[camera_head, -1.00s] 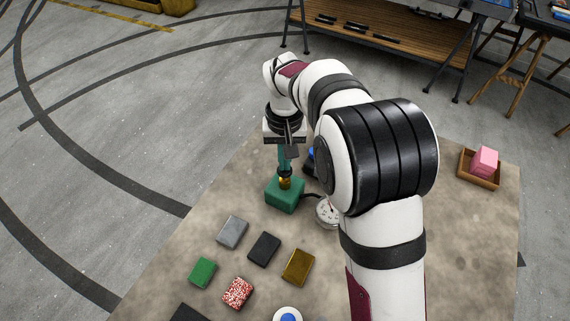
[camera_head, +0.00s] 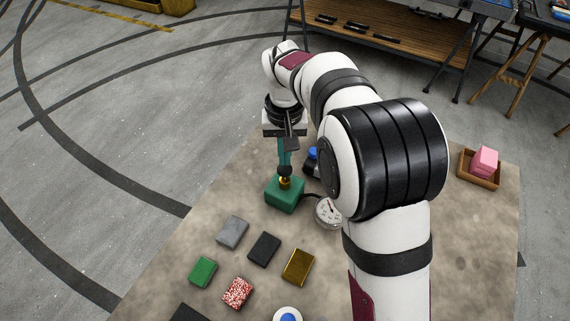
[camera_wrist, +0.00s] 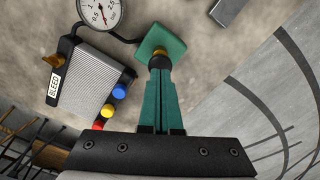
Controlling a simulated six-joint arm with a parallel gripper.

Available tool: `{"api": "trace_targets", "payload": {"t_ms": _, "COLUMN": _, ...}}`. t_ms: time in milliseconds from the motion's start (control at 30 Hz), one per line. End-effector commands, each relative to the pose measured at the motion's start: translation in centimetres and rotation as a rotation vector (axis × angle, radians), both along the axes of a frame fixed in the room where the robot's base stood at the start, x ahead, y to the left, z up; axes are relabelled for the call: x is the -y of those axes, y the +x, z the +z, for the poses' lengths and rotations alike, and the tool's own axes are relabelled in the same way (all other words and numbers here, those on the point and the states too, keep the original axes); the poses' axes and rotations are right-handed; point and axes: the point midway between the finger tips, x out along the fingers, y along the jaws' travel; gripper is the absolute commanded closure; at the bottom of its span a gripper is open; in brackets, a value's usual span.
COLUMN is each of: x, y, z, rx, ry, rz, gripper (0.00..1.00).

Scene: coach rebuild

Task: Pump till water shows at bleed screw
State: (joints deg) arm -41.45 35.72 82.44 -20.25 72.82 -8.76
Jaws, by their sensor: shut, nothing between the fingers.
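The pump is a green block (camera_head: 285,194) on the table, with a brass stem and a black knob (camera_head: 285,169) on top. My gripper (camera_head: 285,160) is shut, its green fingers pointing down with their tips at the knob. In the wrist view the fingertips (camera_wrist: 159,72) meet the knob; nothing shows between them. The round gauge (camera_head: 329,212) lies right of the pump; its dial also shows in the wrist view (camera_wrist: 98,10), cut by the frame edge. A grey finned block (camera_wrist: 88,85) carries a BLEED label and a brass bleed screw (camera_wrist: 51,60). I cannot make out water there.
The finned block has blue (camera_wrist: 119,91), red and yellow caps. A black hose joins pump and gauge. Several coloured blocks, including a gold one (camera_head: 298,267), lie in front. My arm hides part of the table.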

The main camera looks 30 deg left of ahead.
Motion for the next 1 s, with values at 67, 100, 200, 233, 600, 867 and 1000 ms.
{"api": "trace_targets", "payload": {"t_ms": 67, "x": 0.0, "y": 0.0, "z": 0.0, "rx": 0.000, "ry": 0.000, "rz": 0.000, "gripper": 1.00}}
{"api": "trace_targets", "payload": {"t_ms": 100, "x": 0.0, "y": 0.0, "z": 0.0, "rx": 0.000, "ry": 0.000, "rz": 0.000, "gripper": 1.00}}
{"api": "trace_targets", "payload": {"t_ms": 200, "x": 0.0, "y": 0.0, "z": 0.0, "rx": 0.000, "ry": 0.000, "rz": 0.000, "gripper": 1.00}}
{"api": "trace_targets", "payload": {"t_ms": 233, "x": 0.0, "y": 0.0, "z": 0.0, "rx": 0.000, "ry": 0.000, "rz": 0.000, "gripper": 1.00}}
{"api": "trace_targets", "payload": {"t_ms": 600, "x": 0.0, "y": 0.0, "z": -1.4, "rx": 0.000, "ry": 0.000, "rz": 0.001, "gripper": 1.00}}
{"api": "trace_targets", "payload": {"t_ms": 867, "x": 0.0, "y": 0.0, "z": -2.5, "rx": -0.001, "ry": 0.000, "rz": 0.000, "gripper": 1.00}}
{"api": "trace_targets", "payload": {"t_ms": 1000, "x": 0.0, "y": 0.0, "z": -3.0, "rx": -0.001, "ry": 0.000, "rz": 0.000, "gripper": 1.00}}
